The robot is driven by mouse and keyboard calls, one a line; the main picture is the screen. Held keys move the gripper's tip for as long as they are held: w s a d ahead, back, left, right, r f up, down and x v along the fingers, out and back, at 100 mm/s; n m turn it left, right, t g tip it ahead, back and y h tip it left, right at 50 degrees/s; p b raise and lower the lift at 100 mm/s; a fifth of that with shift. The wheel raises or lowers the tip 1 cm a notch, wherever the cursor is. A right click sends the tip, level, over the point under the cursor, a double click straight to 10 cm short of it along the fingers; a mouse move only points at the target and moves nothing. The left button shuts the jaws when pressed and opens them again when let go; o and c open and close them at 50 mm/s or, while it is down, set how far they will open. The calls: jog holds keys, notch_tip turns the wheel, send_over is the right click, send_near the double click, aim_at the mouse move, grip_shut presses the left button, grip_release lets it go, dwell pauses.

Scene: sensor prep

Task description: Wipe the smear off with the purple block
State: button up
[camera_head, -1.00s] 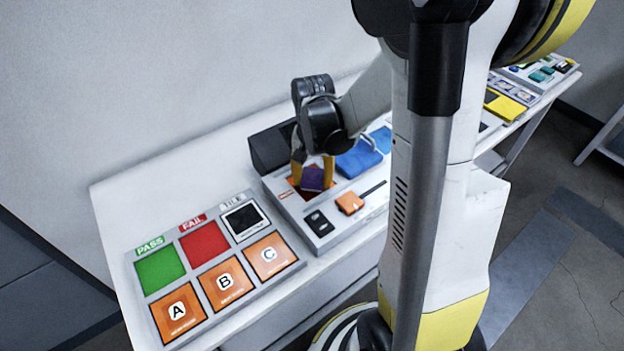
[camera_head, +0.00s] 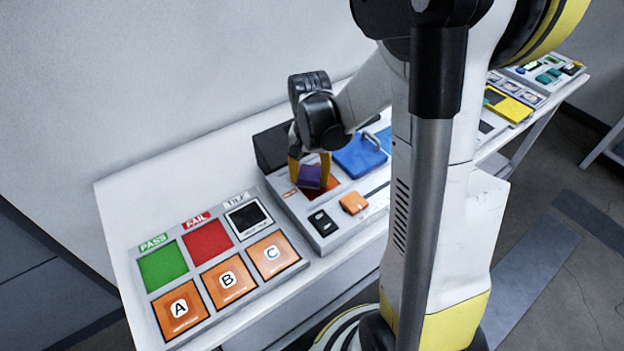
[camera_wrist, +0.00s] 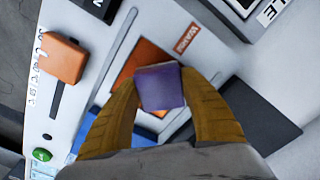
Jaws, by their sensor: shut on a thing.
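The purple block (camera_head: 311,177) is held between the yellow fingers of my gripper (camera_head: 311,171), over the orange-red square pad (camera_head: 329,188) on the grey console. I cannot tell whether the block touches the pad. No smear can be made out; the block and fingers hide part of the pad.
An orange slider block (camera_head: 353,203) and a black switch panel (camera_head: 322,223) are at the console's front. A blue handled lid (camera_head: 360,155) is to the right, a dark box (camera_head: 272,147) behind left. The board with green, red and lettered orange squares (camera_head: 220,245) lies left.

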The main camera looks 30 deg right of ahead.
aim_at(318, 181)
jog(key=shift+s+f, duration=0.1)
jog(key=shift+s, duration=1.65)
jog(key=shift+w, duration=1.7)
jog(key=shift+s+f+b, duration=0.15)
jog(key=shift+s+b, duration=0.15)
jog(key=shift+s, duration=1.3)
jog(key=shift+w, duration=0.8)
jog(key=shift+r, duration=0.2)
notch_tip(318, 181, up, 6)
jog(key=p, duration=0.4)
jog(key=shift+p, duration=0.4)
